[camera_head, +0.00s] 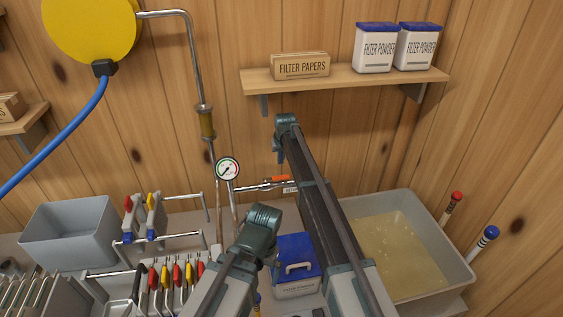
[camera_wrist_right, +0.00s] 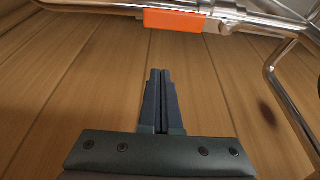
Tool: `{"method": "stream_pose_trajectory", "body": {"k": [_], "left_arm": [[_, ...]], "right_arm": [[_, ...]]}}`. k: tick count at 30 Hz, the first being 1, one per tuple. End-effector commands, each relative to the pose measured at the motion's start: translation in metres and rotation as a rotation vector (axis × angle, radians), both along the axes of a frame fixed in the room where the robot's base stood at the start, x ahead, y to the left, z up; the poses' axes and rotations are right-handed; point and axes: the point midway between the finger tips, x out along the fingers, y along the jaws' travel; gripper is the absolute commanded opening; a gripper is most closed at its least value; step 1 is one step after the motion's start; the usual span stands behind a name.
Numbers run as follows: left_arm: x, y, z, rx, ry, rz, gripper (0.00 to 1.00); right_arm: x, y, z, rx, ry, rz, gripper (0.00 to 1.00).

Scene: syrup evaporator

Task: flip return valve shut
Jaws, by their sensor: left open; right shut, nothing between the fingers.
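The return valve has an orange lever (camera_head: 279,178) and sits on the metal pipe along the back wall. In the right wrist view its orange lever (camera_wrist_right: 174,20) is near the top edge, lying roughly along the pipe. My right gripper (camera_head: 280,157) hangs above the valve in the head view. In the right wrist view the fingers of my right gripper (camera_wrist_right: 160,73) are shut and empty, apart from the lever. My left gripper (camera_head: 273,257) is lower, beside the blue-lidded box, open and away from the valve; its fingers are hard to make out.
A pressure gauge (camera_head: 228,169) stands just left of the valve. A blue-lidded box (camera_head: 297,267) and a grey tub of tan liquid (camera_head: 443,255) are below and right. A shelf (camera_head: 340,80) holds filter boxes. Several coloured-handled tools (camera_head: 170,275) stand at lower left.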

Motion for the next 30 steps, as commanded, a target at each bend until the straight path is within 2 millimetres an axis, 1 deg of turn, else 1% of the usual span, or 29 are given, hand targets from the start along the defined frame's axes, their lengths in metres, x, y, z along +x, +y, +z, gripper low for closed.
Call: {"method": "stream_pose_trajectory", "body": {"k": [1,6,8,9,13,16,30], "left_arm": [[0.000,0.000,-0.015,0.000,0.000,0.000,1.00],[0.000,0.000,-0.038,0.000,0.000,0.002,1.00],[0.000,0.000,-0.030,0.000,0.000,0.002,1.00],[0.000,0.000,-0.030,0.000,0.000,0.002,1.00],[0.000,0.000,-0.030,0.000,0.000,0.002,1.00],[0.000,0.000,-0.030,0.000,0.000,0.002,1.00],[0.000,0.000,-0.030,0.000,0.000,0.002,1.00]], "right_arm": [[0.004,0.001,-0.015,0.000,0.000,0.000,0.00],[0.012,0.002,-0.038,0.000,0.000,0.000,0.00],[-0.006,-0.001,-0.030,0.000,0.000,0.000,0.00],[-0.013,-0.003,-0.030,0.000,0.000,0.000,0.00],[-0.027,-0.005,-0.030,0.000,0.000,0.000,0.00],[-0.030,-0.006,-0.030,0.000,0.000,0.000,0.00],[-0.031,-0.006,-0.030,0.000,0.000,-0.023,0.00]]}}
